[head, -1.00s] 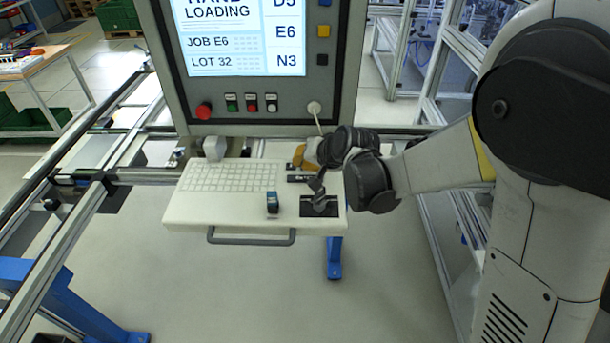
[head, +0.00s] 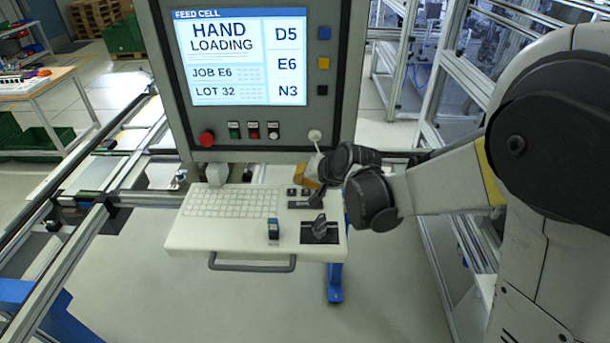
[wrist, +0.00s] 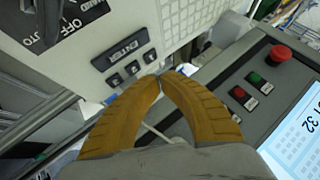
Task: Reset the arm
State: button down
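My gripper (wrist: 158,80) has two ribbed orange fingers whose tips meet in the wrist view, with nothing visible between them. In the head view my gripper (head: 304,171) is partly hidden behind my dark wrist joint, over the back right of the white keyboard shelf (head: 200,240). In the wrist view the fingertips are close to the ENTER key panel (wrist: 123,48) and its small keys. I cannot tell whether they touch it. A dark rotary switch (head: 319,228) on a black OFF/AUTO plate stands at the shelf's right; part of it shows in the wrist view (wrist: 50,15).
The panel with the HAND LOADING screen (head: 240,55) rises behind the shelf, with a red stop button (head: 207,138) and smaller buttons below. Metal rails (head: 85,230) lie left; a frame stands right.

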jog(key=s+d+r+n+h, duration=0.1)
jog(key=s+d+r+h, duration=0.15)
jog(key=s+d, duration=0.5)
jog(key=s+d+r+h, duration=0.1)
jog(key=s+d+r, duration=0.3)
jog(key=s, duration=0.7)
jog(key=s+d+r+n+h, duration=0.1)
jog(key=s+d+r+h, duration=0.1)
jog(key=s+d, duration=0.6)
notch_tip(320, 180, down, 28)
jog(key=s+b, duration=0.1)
jog(key=b, duration=2.6)
jog(key=shift+a, duration=0.3)
